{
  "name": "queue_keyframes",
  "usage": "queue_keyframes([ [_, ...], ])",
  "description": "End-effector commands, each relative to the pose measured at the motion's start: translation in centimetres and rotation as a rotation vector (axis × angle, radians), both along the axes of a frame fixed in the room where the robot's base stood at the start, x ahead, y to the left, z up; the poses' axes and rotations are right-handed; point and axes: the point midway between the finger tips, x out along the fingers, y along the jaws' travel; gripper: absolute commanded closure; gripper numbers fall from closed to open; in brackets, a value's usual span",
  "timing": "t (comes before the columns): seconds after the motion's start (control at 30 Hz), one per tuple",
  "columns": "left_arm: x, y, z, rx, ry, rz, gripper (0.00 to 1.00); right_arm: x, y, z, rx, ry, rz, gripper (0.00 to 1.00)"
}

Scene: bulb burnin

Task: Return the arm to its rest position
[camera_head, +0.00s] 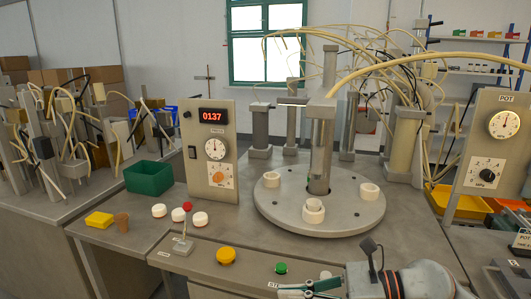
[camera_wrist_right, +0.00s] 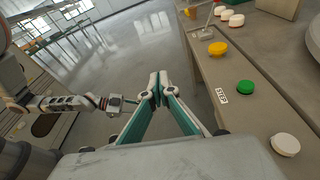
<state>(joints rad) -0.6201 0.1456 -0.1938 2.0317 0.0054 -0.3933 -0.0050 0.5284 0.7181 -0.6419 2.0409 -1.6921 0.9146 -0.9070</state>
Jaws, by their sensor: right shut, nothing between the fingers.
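My right gripper (camera_head: 308,288) is at the bottom edge of the head view, in front of the panel with the buttons. In the right wrist view my right gripper (camera_wrist_right: 158,82) has its teal fingers together at the tips, with nothing between them. It hangs over open floor beside the bench front. My left arm (camera_wrist_right: 65,103) shows at the left of the right wrist view, with a small part of its gripper (camera_wrist_right: 125,100); its finger opening cannot be made out. The left arm is not seen in the head view.
The front panel carries a yellow button (camera_head: 226,255), a green button (camera_head: 281,268) and a red-topped lever (camera_head: 187,207). Behind stands a round turntable (camera_head: 340,222) with white sockets. A green bin (camera_head: 149,178) is at left. Clear floor (camera_wrist_right: 140,40) lies beside the bench.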

Motion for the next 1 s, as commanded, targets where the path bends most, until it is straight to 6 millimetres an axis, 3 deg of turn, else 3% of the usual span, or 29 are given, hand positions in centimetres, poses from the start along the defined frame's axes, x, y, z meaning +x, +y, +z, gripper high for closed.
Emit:
queue_keyframes([
  [0.07,-0.2,-0.2,0.0,-0.006,0.005,-0.001,0.78,-1.0,1.4,0.7,0.187,0.176,-0.047,1.00],
  [0.17,-0.7,-0.5,-0.5,-0.011,0.019,-0.001,0.78,-0.9,1.7,1.6,0.431,0.419,-0.132,1.00],
  [0.27,-1.2,-0.6,-0.8,-0.016,0.031,-0.002,0.78,0.1,0.6,1.4,0.666,0.673,-0.239,1.00],
  [0.37,-1.7,-0.8,-0.8,-0.023,0.040,-0.001,0.78,1.3,-1.5,-0.5,0.895,0.935,-0.364,1.00],
  [0.47,-1.9,-1.0,-0.9,-0.029,0.046,0.001,0.78,2.1,-4.4,-4.2,1.117,1.199,-0.510,1.00],
  [0.63,-2.1,-1.0,-1.2,-0.034,0.054,0.003,0.78,0.5,-9.6,-14.0,1.475,1.633,-0.798,1.00],
  [0.8,-2.1,-1.0,-1.0,-0.041,0.053,0.006,0.78,-4.7,-13.0,-23.7,1.761,1.965,-1.071,1.00],
  [0.93,-2.1,-1.1,-0.9,-0.046,0.053,0.006,0.78,-9.4,-14.3,-29.2,1.921,2.138,-1.248,1.00],
  [0.97,-2.1,-1.1,-0.9,-0.046,0.054,0.006,0.78,-10.4,-14.5,-30.1,-1.899,-2.109,1.243,1.00],
  [1.0,-2.2,-1.1,-1.0,-0.046,0.055,0.006,0.78,-11.5,-14.6,-31.1,-1.861,-2.063,1.233,1.00],
])
